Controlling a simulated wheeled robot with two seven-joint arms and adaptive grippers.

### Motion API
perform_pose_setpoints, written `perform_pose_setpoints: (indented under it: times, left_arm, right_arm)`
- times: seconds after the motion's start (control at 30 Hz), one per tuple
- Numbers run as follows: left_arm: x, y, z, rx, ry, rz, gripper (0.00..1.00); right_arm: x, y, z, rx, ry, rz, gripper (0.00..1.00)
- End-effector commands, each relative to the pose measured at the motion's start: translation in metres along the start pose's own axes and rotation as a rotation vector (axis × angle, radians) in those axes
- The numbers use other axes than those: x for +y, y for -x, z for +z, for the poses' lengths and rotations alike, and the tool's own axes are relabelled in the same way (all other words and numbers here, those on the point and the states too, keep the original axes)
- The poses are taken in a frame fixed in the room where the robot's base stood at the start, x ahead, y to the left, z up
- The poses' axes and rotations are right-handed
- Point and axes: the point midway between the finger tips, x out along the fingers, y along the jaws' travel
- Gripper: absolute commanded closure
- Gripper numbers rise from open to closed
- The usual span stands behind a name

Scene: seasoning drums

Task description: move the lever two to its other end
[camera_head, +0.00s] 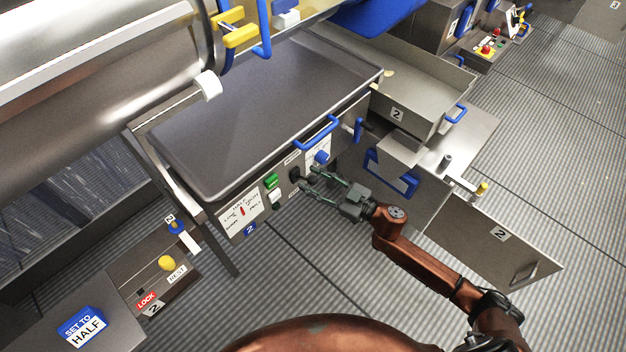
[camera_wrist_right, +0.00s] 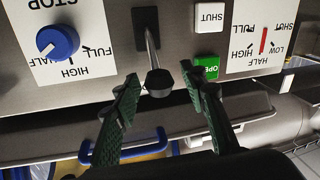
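The lever on the front panel of station two has a thin metal rod and a black round knob (camera_wrist_right: 158,83). In the right wrist view the rod comes out of a black slot plate (camera_wrist_right: 146,28). In the head view the slot plate (camera_head: 295,173) is partly behind the fingers. My right gripper (camera_head: 308,180) is open, with its fingers pointing at the panel. In the right wrist view the knob sits between the two green fingers, with gaps on both sides; contact is not visible. My left gripper is not in view.
Beside the lever are a blue dial (camera_wrist_right: 57,41), a white SHUT button (camera_wrist_right: 210,17), a green OPEN button (camera_wrist_right: 206,68) and a gauge (camera_head: 240,211). A blue handle (camera_head: 316,133) sticks out above. A open metal door (camera_head: 480,235) stands right of my arm.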

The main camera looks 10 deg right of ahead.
Motion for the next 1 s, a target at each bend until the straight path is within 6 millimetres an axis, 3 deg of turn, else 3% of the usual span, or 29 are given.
perform_pose_setpoints:
  times: [0.53,1.0]
  left_arm:
    - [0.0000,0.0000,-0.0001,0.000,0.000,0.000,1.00]
    - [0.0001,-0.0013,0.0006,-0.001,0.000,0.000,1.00]
  right_arm:
    - [-0.0001,0.0003,0.0002,0.000,0.000,0.000,1.00]
    - [-0.0009,0.0000,0.0012,0.003,0.000,-0.001,1.00]
